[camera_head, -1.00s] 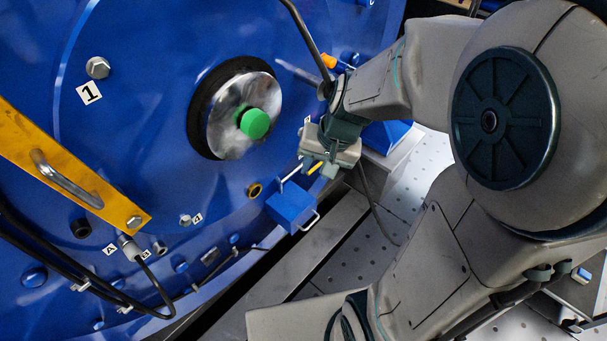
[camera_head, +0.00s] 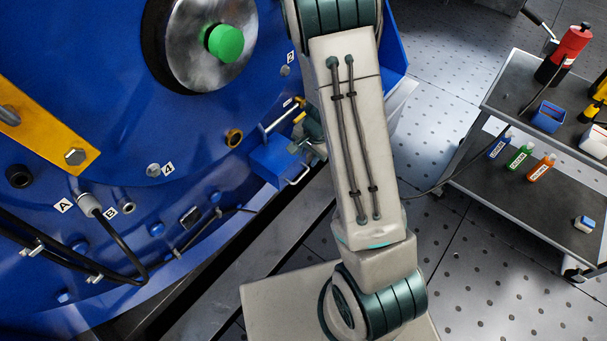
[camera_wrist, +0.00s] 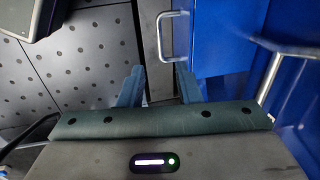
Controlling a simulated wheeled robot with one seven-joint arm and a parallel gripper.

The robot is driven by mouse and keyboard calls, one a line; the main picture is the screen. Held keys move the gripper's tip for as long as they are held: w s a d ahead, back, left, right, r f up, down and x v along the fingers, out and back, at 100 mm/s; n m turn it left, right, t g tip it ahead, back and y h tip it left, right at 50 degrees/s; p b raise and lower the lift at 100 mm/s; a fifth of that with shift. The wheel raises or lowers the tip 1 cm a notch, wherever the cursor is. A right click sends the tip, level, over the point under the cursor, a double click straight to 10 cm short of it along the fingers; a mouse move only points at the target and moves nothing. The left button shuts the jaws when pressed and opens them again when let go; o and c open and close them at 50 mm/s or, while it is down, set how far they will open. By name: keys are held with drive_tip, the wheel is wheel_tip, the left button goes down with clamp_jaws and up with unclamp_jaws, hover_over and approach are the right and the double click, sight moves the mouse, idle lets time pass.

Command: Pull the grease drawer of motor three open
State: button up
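The big blue motor (camera_head: 110,120) fills the left of the head view. A blue drawer box (camera_head: 270,163) with a thin metal loop handle (camera_head: 300,176) juts from its lower right side. In the wrist view the drawer's blue face (camera_wrist: 215,35) is at upper right, with its handle (camera_wrist: 163,38) on the left edge. My gripper (camera_wrist: 158,82) is open, its two fingers apart and empty. The handle lies ahead, roughly in line with the gap, and seems not touched. In the head view my arm mostly hides the gripper.
A metal rod (camera_wrist: 268,75) and bracket stand at the right of the wrist view, beside the drawer. A cart (camera_head: 480,185) with bottles stands at the right. A cable (camera_head: 135,250) hangs low on the motor. Perforated floor (camera_head: 460,260) between is clear.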

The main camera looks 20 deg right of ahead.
sight(302, 176)
drive_tip(key=f+b, duration=0.1)
drive_tip(key=f, duration=0.2)
drive_tip(key=w+f+b, duration=0.1)
drive_tip(key=f, duration=0.3)
drive_tip(key=a+f+b, duration=0.1)
drive_tip(key=f+b, duration=0.1)
drive_tip(key=f, duration=0.1)
drive_tip(key=shift+w+a+f, duration=0.1)
drive_tip(key=shift+w+f, duration=0.1)
drive_tip(key=shift+w, duration=0.15)
clamp_jaws()
